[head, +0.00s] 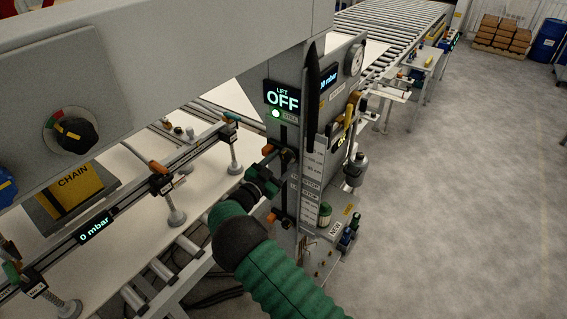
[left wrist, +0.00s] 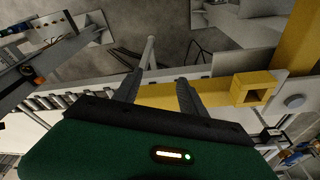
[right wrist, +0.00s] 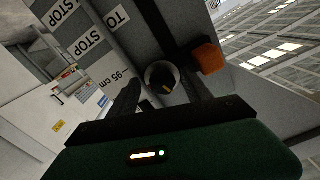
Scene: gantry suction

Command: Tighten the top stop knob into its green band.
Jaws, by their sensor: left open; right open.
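In the right wrist view a round knob (right wrist: 162,77) with a pale rim, dark centre and small yellow mark sits on the column, near the STOP labels. I take it for the top stop knob. I cannot make out a green band on it. My right gripper (right wrist: 162,86) is open, its two fingers on either side of the knob in this view; contact cannot be told. In the head view my right gripper (head: 272,178) is beside the column (head: 310,170), and the knob is not clear. My left gripper (left wrist: 159,80) is open and empty, and shows only in the left wrist view.
An orange block (right wrist: 207,57) sits close by the knob. A black dial (head: 74,134) with a red and green arc is on the panel at left. The LIFT display (head: 282,98) reads OFF. A yellow beam (left wrist: 205,92) crosses near my left gripper. Clear floor (head: 450,190) lies at right.

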